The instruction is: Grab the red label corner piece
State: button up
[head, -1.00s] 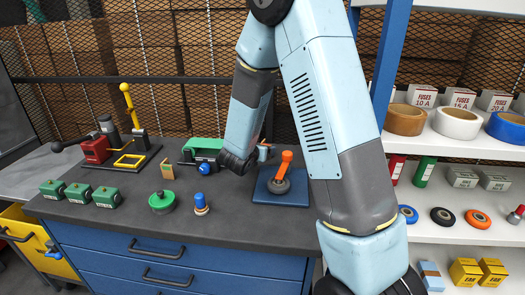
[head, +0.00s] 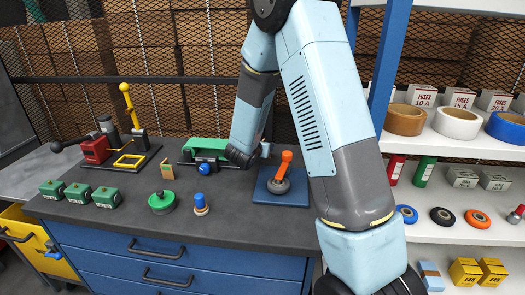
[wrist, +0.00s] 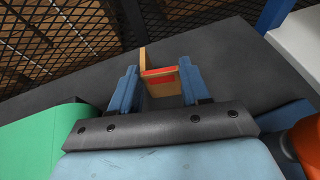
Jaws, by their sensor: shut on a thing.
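The red label corner piece (wrist: 163,84) is tan, with an upright edge and a red patch, and sits between the two blue fingers of my gripper (wrist: 158,71) in the wrist view. My gripper is shut on it. In the head view my gripper (head: 264,150) is at the back of the bench, behind the blue plate, and mostly hidden by my arm; the piece cannot be made out clearly there. Whether the piece is clear of the bench top is hard to tell. Another tan corner piece with a green patch (head: 167,171) stands further left on the bench.
A blue plate (head: 293,199) with an orange-handled tool (head: 284,168) is just in front of my gripper. A green-topped device (head: 206,146) is to its left. A green knob (head: 161,203) and a blue-topped peg (head: 201,205) stand in front. The mesh wall (head: 190,50) is behind.

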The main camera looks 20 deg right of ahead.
jog(key=c, duration=0.3)
